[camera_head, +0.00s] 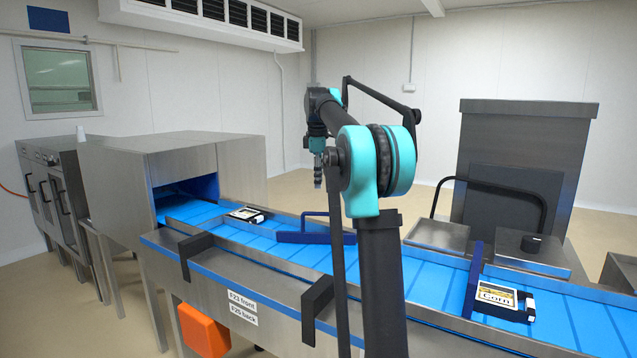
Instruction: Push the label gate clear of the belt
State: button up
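The blue belt (352,262) runs from a steel tunnel at the left to the lower right. A dark blue upright plate (473,280) stands across it, close to the left side of a tray labelled Corn (497,296). A second blue piece, a low bar with a raised frame (304,237), reaches over the belt farther left, partly hidden by my arm. I cannot tell which of the two is the label gate. My gripper (318,184) points down, above and apart from the blue bar. It looks narrow and empty; its finger opening is too small to read.
Another labelled tray (247,215) lies on the belt near the tunnel (180,170). Black brackets (317,296) stand along the front rail. A steel machine (520,170) with a black tubular handle (487,183) stands behind the belt at the right. An orange box (203,331) hangs below.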

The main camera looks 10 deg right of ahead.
aim_at(472, 283)
jog(key=k, duration=1)
